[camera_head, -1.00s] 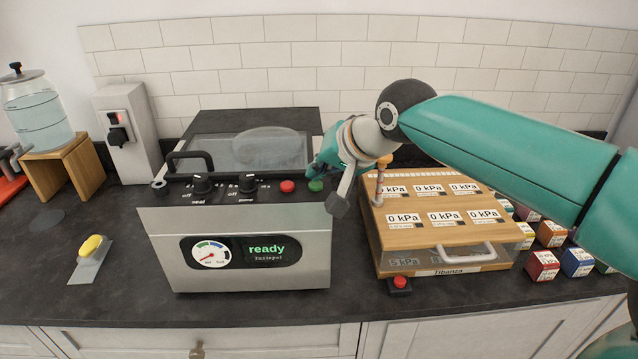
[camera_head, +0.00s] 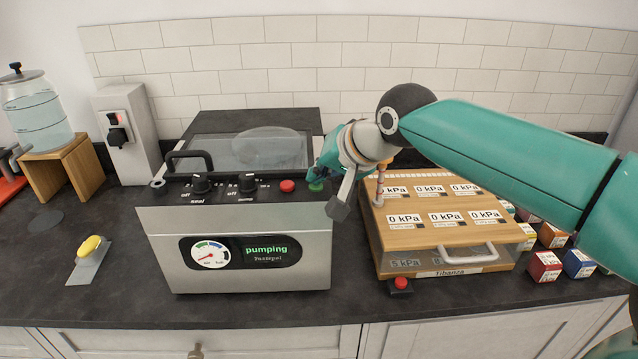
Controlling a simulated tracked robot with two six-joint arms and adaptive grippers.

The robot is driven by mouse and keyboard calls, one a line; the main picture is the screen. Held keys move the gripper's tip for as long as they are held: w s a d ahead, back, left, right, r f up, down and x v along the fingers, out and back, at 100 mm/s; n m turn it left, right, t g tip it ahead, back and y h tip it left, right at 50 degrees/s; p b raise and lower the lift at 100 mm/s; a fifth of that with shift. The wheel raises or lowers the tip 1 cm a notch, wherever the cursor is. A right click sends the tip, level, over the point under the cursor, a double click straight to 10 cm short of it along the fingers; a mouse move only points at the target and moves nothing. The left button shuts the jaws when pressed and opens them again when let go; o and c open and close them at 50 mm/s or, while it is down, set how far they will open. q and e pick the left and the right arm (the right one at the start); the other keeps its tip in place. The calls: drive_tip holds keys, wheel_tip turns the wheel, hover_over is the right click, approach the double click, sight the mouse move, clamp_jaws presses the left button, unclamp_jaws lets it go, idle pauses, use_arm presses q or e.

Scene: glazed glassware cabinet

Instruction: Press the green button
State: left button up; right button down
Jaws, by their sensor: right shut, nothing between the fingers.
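The green button (camera_head: 316,186) is on the right end of the black top panel of a grey machine (camera_head: 165,255). A red button (camera_head: 287,186) sits just left of it. My right gripper (camera_head: 318,180) is shut and empty, its fingertips at the green button and partly covering it. They look in contact with it. The machine's display (camera_head: 266,250) reads "pumping" in green, beside a round gauge (camera_head: 210,254). My left gripper is not in view.
Two black knobs (camera_head: 201,184) and a black handle (camera_head: 189,158) are on the machine. Right of it stands a wooden-lidded box (camera_head: 440,236) with labels and a red button (camera_head: 401,283) in front. Small coloured cubes (camera_head: 544,266) lie further right.

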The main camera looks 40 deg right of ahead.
sight(319, 186)
drive_tip(key=shift+r, duration=0.1)
drive_tip(key=shift+r+p, duration=0.75)
drive_tip(key=shift+r, duration=0.05)
wheel_tip(319, 186, up, 5)
drive_tip(key=p, duration=0.4)
idle(0.9)
drive_tip(key=shift+f, duration=0.1)
